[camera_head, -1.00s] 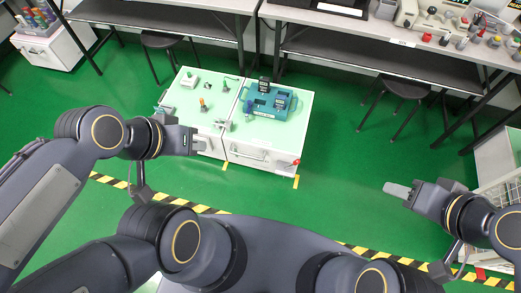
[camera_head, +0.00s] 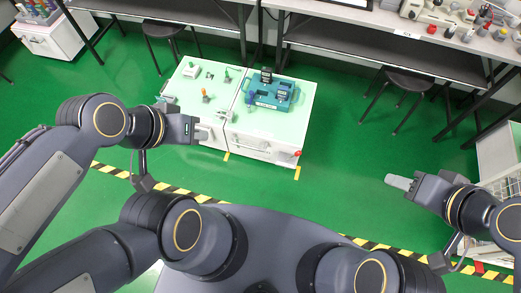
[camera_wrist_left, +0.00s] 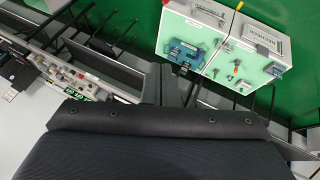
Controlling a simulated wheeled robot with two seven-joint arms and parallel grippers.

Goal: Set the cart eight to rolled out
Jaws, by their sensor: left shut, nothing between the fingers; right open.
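Two pale green-topped carts stand side by side on the green floor in the head view. The left cart (camera_head: 190,90) carries small toggles and an orange-topped knob. The right cart (camera_head: 306,93) carries a teal tray (camera_head: 268,94) with dark handheld testers. Which one is cart eight I cannot tell. My left gripper (camera_head: 200,131) is shut and empty, in front of the left cart's front edge. My right gripper (camera_head: 390,181) is open and empty, over bare floor at the right.
Workbenches (camera_head: 390,55) line the back, with dark stools (camera_head: 405,82) under them. A drawer unit (camera_head: 53,42) stands at the far left and a white rack (camera_head: 500,160) at the right. Yellow-black tape (camera_head: 110,171) crosses the floor. Floor between the carts and the right gripper is free.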

